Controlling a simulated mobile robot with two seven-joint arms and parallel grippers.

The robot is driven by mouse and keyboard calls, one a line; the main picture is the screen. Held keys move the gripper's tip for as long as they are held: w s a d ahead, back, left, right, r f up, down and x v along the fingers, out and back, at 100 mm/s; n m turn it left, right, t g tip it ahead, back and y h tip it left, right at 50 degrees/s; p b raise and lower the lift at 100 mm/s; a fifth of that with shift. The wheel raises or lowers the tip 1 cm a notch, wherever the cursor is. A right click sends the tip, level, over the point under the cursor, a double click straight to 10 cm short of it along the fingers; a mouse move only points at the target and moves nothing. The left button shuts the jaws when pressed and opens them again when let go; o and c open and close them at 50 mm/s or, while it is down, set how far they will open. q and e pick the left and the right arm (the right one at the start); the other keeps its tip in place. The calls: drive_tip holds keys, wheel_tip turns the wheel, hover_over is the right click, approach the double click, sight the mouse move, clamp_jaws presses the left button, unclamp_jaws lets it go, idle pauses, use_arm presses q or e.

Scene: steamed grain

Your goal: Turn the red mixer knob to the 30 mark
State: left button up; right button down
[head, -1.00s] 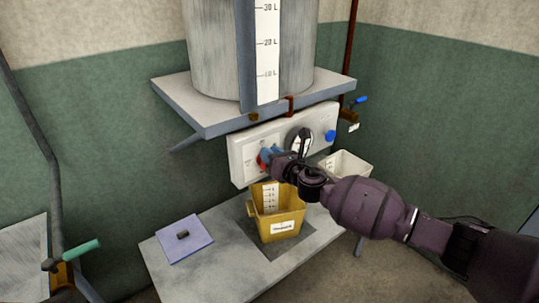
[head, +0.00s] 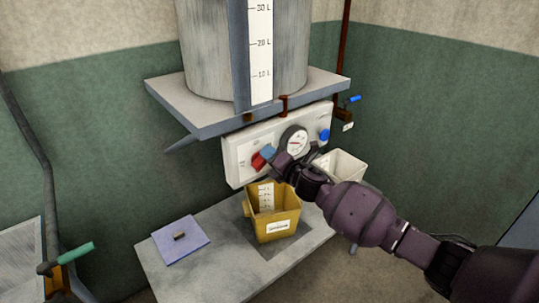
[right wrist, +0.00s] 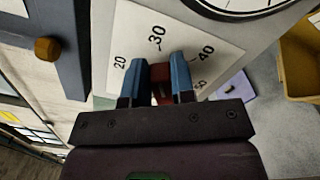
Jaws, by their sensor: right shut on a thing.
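The red mixer knob (head: 257,161) is at the left part of the white control panel (head: 236,173), under the tank shelf. My right gripper (head: 265,155) is shut on it, with its blue fingers on either side. In the right wrist view the red knob (right wrist: 160,83) shows between the two fingertips (right wrist: 160,80). The scale plate (right wrist: 128,42) around it shows 20, 30, 40 and 50. The knob's visible end lies toward the 30 mark (right wrist: 156,38); the fingers hide much of the knob, so I cannot tell its exact setting. My left gripper is out of view.
A round gauge (head: 294,140) and a blue knob (head: 324,135) are to the right on the panel. A yellow bin (head: 273,228) stands below on the bench (head: 222,265), with a white bin (head: 345,167) behind my arm. The metal shelf (head: 205,122) overhangs the panel.

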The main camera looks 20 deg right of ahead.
idle(0.3)
drive_tip(key=c, duration=1)
unclamp_jaws()
drive_tip(key=shift+o, duration=0.2)
drive_tip(key=v, duration=1)
drive_tip(key=shift+s, duration=0.4)
drive_tip(key=shift+d+m, duration=0.15)
drive_tip(key=shift+m, duration=0.35)
